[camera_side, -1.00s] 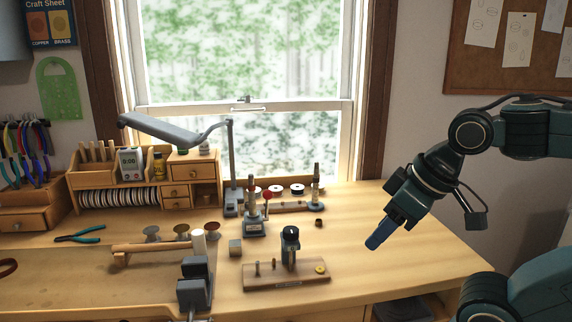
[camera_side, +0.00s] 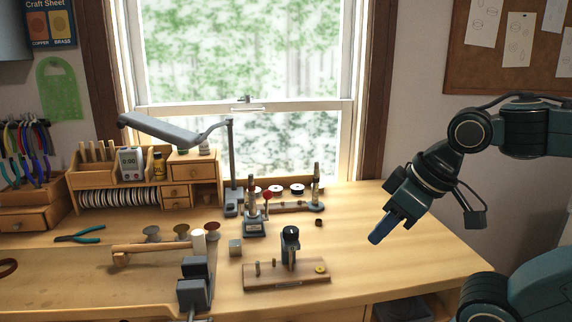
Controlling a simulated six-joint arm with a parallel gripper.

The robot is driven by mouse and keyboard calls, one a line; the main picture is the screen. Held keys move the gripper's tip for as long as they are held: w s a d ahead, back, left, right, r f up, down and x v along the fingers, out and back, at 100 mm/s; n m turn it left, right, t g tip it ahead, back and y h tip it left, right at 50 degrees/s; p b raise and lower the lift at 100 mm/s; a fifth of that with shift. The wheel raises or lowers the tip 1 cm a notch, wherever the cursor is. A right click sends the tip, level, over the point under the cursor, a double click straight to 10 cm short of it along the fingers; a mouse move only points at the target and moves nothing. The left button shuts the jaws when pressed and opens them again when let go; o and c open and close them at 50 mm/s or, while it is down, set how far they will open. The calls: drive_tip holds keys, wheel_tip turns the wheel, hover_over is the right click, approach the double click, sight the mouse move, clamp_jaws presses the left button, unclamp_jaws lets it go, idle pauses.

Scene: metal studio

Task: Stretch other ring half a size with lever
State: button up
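A small upright tool (camera_side: 255,226) with a grey base, a tapered post and a red-knobbed lever (camera_side: 267,196) stands on the bench below the window; it looks like the ring stretcher. A similar tapered post (camera_side: 315,190) stands on a wooden stand behind it to the right. I cannot make out a ring on either post at this size. My gripper (camera_side: 381,236) is in the air over the right part of the bench, well apart from the stretcher, its blue fingers pointing down and left. The fingers overlap in this view, so their opening is hidden.
A wooden board (camera_side: 260,276) with a dark upright fixture (camera_side: 291,246) lies near the front. A grey cube (camera_side: 235,247), a mallet (camera_side: 158,246), a dark vise-like block (camera_side: 195,284) and a desk lamp (camera_side: 170,130) are left of it. The bench's right side is clear.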

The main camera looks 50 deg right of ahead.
drive_tip(key=shift+w+d+r, duration=0.1)
drive_tip(key=shift+w+r, duration=0.15)
clamp_jaws()
drive_tip(key=w+d+r+m+g+h, duration=0.1)
drive_tip(key=w+d+r+m, duration=0.25)
drive_tip(key=w, duration=0.35)
drive_tip(key=w+d+r+m+h, duration=0.1)
drive_tip(key=w+d+r+m, duration=0.1)
drive_tip(key=w+r, duration=0.45)
drive_tip(key=w+d+m, duration=0.2)
drive_tip(key=w, duration=0.6)
drive_tip(key=w+d+f+m+g, duration=0.1)
drive_tip(key=w+m, duration=0.2)
drive_tip(key=w, duration=0.5)
drive_tip(key=shift+d+m, duration=0.35)
drive_tip(key=shift+d, duration=0.05)
drive_tip(key=shift+w+f, duration=0.1)
drive_tip(key=shift+f, duration=0.1)
wheel_tip(320, 180, down, 11)
drive_tip(key=w, duration=0.1)
drive_tip(key=shift+a+f, duration=0.15)
drive_tip(key=shift+a, duration=0.25)
